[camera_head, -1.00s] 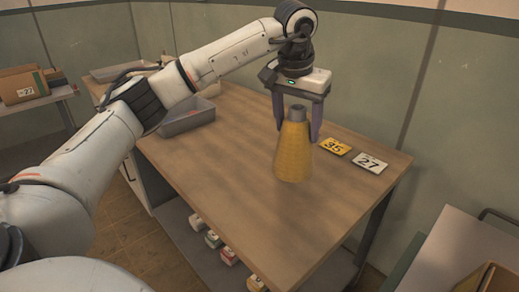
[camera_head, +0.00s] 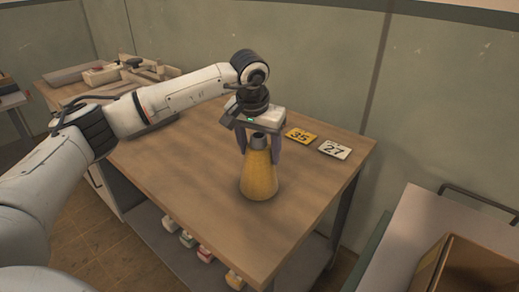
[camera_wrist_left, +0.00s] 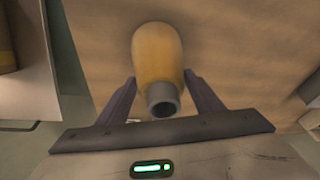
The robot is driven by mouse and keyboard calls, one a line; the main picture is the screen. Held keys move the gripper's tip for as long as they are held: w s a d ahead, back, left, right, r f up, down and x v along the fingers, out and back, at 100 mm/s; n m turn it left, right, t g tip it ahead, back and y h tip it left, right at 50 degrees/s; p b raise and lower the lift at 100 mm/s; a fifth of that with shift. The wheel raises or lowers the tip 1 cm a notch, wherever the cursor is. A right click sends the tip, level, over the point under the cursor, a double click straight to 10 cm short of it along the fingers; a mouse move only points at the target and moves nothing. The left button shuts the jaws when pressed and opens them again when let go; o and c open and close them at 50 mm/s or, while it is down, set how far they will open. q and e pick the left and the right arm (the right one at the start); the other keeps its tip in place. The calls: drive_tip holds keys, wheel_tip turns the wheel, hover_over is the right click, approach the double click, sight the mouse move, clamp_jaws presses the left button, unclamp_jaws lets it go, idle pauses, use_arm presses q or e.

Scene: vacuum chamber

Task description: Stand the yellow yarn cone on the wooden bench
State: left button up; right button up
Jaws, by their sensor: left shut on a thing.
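The yellow yarn cone (camera_head: 259,180) is upright, wide end down, over the right part of the wooden bench (camera_head: 190,165). My left gripper (camera_head: 261,150) comes from above with its two fingers on either side of the cone's upper part, shut on it. In the left wrist view the cone (camera_wrist_left: 158,58) sits between the fingers (camera_wrist_left: 165,98), its grey tip towards the camera. Its base looks at or very near the bench top; I cannot tell whether it touches. My right gripper is not in view.
A yellow plate marked 35 (camera_head: 301,135) and a white plate marked 27 (camera_head: 335,149) lie behind the cone. Trays and wooden pieces (camera_head: 125,70) stand at the bench's far left. A cart with a box (camera_head: 460,268) is at the right. The bench's front middle is clear.

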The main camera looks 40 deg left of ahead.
use_arm(q)
drive_tip(key=o, duration=1.7)
drive_tip(key=shift+f, duration=0.1)
drive_tip(key=shift+c, duration=0.2)
drive_tip(key=v, duration=1.2)
